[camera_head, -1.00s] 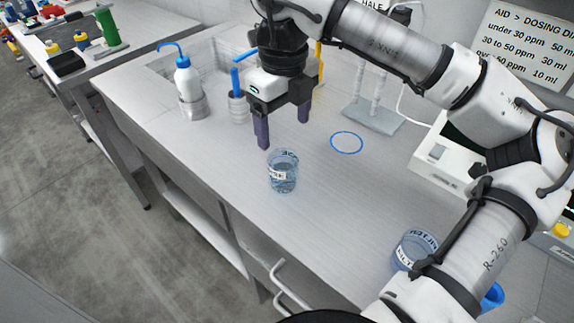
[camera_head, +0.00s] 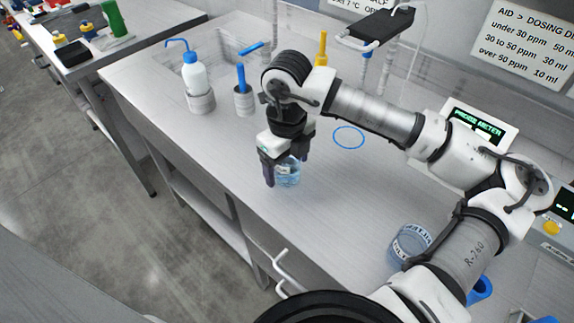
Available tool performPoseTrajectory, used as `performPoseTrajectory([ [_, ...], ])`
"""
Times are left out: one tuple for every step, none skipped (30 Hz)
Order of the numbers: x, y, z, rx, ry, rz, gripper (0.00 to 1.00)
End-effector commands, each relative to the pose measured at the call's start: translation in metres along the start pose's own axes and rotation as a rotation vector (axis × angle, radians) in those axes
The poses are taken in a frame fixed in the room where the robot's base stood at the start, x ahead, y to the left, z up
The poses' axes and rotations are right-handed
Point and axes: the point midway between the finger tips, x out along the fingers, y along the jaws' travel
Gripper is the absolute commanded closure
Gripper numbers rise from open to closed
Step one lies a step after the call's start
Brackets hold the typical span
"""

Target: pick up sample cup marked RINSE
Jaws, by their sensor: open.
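A clear cup (camera_head: 289,177) with bluish liquid and a white label stands upright near the front edge of the bench. Its lettering is too small and covered to read. My gripper (camera_head: 286,172) points down over it with the jaws open, one dark finger on each side of the cup. I cannot tell whether the fingers touch it. A second clear cup (camera_head: 409,243) with a lettered band stands at the lower right, partly behind my arm; I cannot make out its marking surely.
A blue ring (camera_head: 348,137) is marked on the bench (camera_head: 225,150) behind the cup. A wash bottle (camera_head: 194,75) and a holder with a blue-handled tool (camera_head: 243,98) stand at back left. A meter (camera_head: 478,128) is at right. The bench's left front is clear.

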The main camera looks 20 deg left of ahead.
Motion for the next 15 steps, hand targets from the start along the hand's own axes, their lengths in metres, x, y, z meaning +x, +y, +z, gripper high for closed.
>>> performPoseTrajectory([
  [0.0003,0.0000,0.0000,0.000,0.000,0.000,0.23],
  [0.0002,-0.0001,0.0000,0.000,0.000,0.000,0.23],
  [0.0002,-0.0001,0.0000,0.000,0.000,0.000,0.23],
  [0.0001,-0.0001,0.0000,0.000,0.000,-0.001,0.23],
  [0.0000,-0.0001,0.0000,0.000,0.000,-0.001,0.27],
  [0.0000,-0.0001,0.0000,0.000,0.000,-0.001,0.32],
  [-0.0001,-0.0001,0.0000,0.000,0.000,-0.001,0.36],
  [-0.0001,-0.0001,0.0000,0.000,0.000,-0.001,0.40],
  [-0.0002,-0.0001,0.0000,-0.001,0.000,-0.001,0.45],
  [-0.0002,-0.0001,0.0000,0.000,0.000,-0.001,0.49],
  [-0.0002,-0.0001,0.0000,0.000,0.000,-0.001,0.53],
  [-0.0002,-0.0001,0.0000,0.000,0.000,-0.001,0.58],
  [-0.0003,-0.0001,0.0000,0.000,0.000,-0.001,0.62],
  [-0.0003,-0.0001,0.0000,0.000,0.000,-0.001,0.66],
  [-0.0003,-0.0001,0.0000,-0.001,0.000,-0.001,0.71],
])
